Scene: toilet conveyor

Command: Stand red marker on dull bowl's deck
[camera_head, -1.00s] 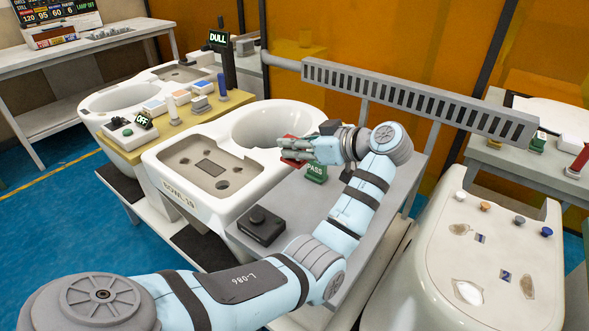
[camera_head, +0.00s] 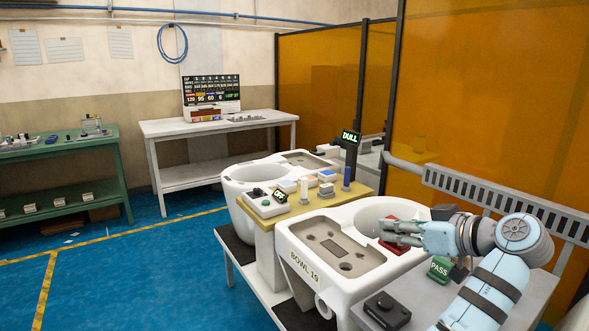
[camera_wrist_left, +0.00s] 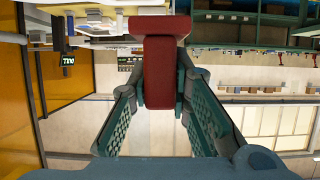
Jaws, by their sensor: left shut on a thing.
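My left gripper (camera_head: 408,235) is shut on the red marker (camera_head: 390,246), a red block-like piece that the fingers partly cover. In the left wrist view the red marker (camera_wrist_left: 160,72) sits between the two fingers. In the head view the gripper and marker appear over the right side of the near white bowl (camera_head: 293,240), labelled BOWL 19. That bowl's recessed tan deck (camera_head: 318,253) is to the left of the marker, with several holes in it. A black DULL sign (camera_head: 350,138) stands on a post behind the bowl. My right gripper is not in view.
A green PASS block (camera_head: 440,269) and a black box (camera_head: 387,311) sit on the grey table at right. A grey slotted rail (camera_head: 500,200) runs behind.

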